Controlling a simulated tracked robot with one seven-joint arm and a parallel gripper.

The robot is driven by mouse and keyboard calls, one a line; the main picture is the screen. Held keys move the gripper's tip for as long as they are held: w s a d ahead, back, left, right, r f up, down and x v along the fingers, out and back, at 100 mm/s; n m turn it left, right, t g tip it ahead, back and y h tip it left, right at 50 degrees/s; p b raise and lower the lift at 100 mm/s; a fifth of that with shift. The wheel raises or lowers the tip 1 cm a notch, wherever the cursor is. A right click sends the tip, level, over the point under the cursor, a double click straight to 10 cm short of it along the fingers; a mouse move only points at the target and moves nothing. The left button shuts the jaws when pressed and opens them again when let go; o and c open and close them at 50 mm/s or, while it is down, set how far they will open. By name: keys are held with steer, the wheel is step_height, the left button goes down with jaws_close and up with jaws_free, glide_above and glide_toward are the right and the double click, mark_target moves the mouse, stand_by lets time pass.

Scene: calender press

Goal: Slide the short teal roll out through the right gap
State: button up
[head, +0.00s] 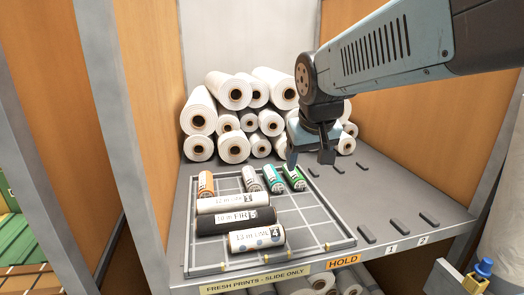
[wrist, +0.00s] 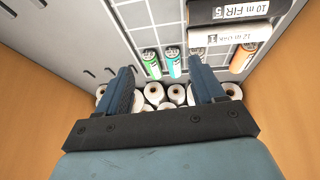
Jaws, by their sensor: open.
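The short teal roll (head: 273,179) lies at the back of the shallow grey tray (head: 345,239), between a white short roll (head: 251,179) and a green short roll (head: 294,178). In the wrist view the teal roll (wrist: 173,62) shows beyond my fingers, beside the green roll (wrist: 151,63). My gripper (head: 309,156) is open and empty, above and behind the back right of the tray, apart from the rolls. Its two blue fingers also show in the wrist view (wrist: 163,80). I cannot clearly make out the right gap in the tray's rim.
Stacked white rolls (head: 235,148) fill the back.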

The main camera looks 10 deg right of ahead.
steer(key=w+f, duration=0.3)
steer(key=w, duration=0.8)
steer(key=y, duration=0.1)
glide_toward(274, 173)
steer(key=shift+g, duration=0.3)
steer(key=x, duration=1.1)
steer(key=shift+w+f, duration=0.2)
steer(key=shift+w, duration=0.05)
steer(key=shift+c, duration=0.4)
steer(key=shift+a, duration=0.1)
steer(key=c, duration=0.7)
steer(key=shift+s, duration=5)
steer(key=shift+s, duration=0.1)
steer(key=shift+s, duration=4.9)
